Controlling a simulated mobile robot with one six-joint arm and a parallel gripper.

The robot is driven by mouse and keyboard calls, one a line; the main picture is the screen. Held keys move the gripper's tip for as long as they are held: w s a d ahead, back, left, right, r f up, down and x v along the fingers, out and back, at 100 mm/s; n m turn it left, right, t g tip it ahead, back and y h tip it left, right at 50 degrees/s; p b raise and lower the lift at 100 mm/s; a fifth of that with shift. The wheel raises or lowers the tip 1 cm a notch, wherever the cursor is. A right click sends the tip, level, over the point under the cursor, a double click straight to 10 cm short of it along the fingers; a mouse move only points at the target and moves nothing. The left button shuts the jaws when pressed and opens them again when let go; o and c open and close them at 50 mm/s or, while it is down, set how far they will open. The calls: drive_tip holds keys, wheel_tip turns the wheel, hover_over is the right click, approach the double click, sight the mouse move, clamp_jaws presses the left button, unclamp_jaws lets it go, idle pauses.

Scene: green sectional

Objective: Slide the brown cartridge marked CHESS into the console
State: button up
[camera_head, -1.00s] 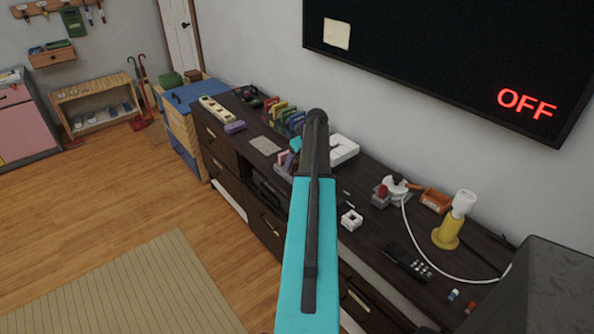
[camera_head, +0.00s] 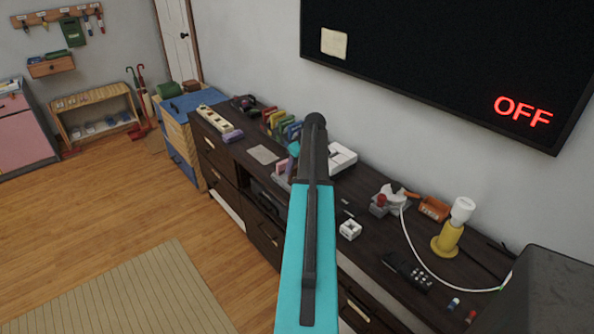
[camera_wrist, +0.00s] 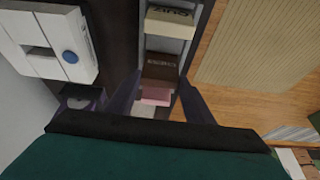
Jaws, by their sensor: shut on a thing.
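The brown cartridge (camera_wrist: 161,69) with its lettering facing up shows in the wrist view, in a narrow grey rack (camera_wrist: 186,48). My gripper (camera_wrist: 161,82) is shut on it, one dark finger on each side. The rack also holds a cream cartridge (camera_wrist: 169,22) and a pink one (camera_wrist: 155,96). The white console (camera_wrist: 45,42) with a blue button lies to the left, apart from the gripper. In the head view the console (camera_head: 341,158) is partly behind my arm, which also hides the gripper and the brown cartridge.
Several coloured upright items (camera_head: 280,122) stand farther back. A screen showing OFF hangs above.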

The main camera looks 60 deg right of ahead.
wheel_tip(320, 180, up, 8)
drive_tip(key=b, duration=0.1)
drive_tip(key=shift+r+b, duration=0.15)
drive_tip(key=shift+b, duration=0.25)
idle(0.5)
drive_tip(key=w+a+r+n, duration=0.1)
drive_tip(key=w+a+r, duration=0.1)
drive_tip(key=w+a, duration=0.65)
drive_tip(key=w+a+r, duration=0.1)
drive_tip(key=w+a, duration=0.4)
drive_tip(key=a, duration=0.7)
drive_tip(key=w+a+r+n, duration=0.1)
drive_tip(key=w+a+r, duration=0.1)
drive_tip(key=w+a, duration=0.65)
drive_tip(key=a+r, duration=0.2)
drive_tip(key=a, duration=1.8)
drive_tip(key=a+r+n+y, duration=0.1)
drive_tip(key=a, duration=1.9)
drive_tip(key=shift+s+r+n, duration=0.25)
drive_tip(key=shift+r+n, duration=0.05)
drive_tip(key=shift+r, duration=0.1)
drive_tip(key=shift+s, duration=0.1)
